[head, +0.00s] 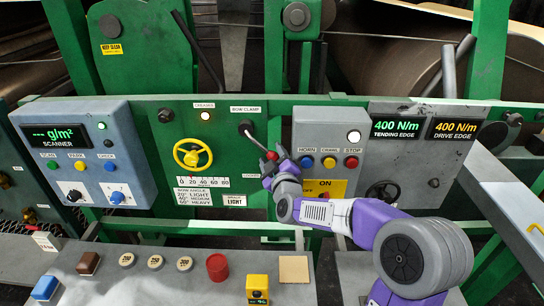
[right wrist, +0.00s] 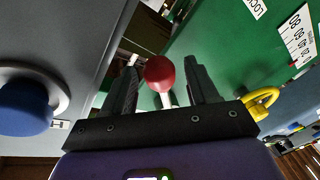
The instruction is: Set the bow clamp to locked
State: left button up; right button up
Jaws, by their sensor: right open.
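The bow clamp is a lever (head: 255,138) with a dark pivot under the BOW CLAMP label (head: 246,110) on the green panel. It slants down to the right and ends in a red knob (head: 271,155). My right gripper (head: 275,164) is open at the knob. In the right wrist view the red knob (right wrist: 159,72) shows between the two dark fingers, with a gap visible on its right; I cannot tell whether the left finger touches it. A partly cut-off label starting LOC (right wrist: 256,8) is at the top of that view. My left gripper is not in view.
A yellow handwheel (head: 193,153) is left of the lever. The grey button box (head: 322,128) with horn, crawl and stop buttons is close on its right. Below is a bench with a red cylinder (head: 217,267) and a yellow box (head: 257,287).

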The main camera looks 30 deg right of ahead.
jog(key=shift+w+d, duration=0.1)
jog(key=shift+w, duration=0.25)
grip_shut()
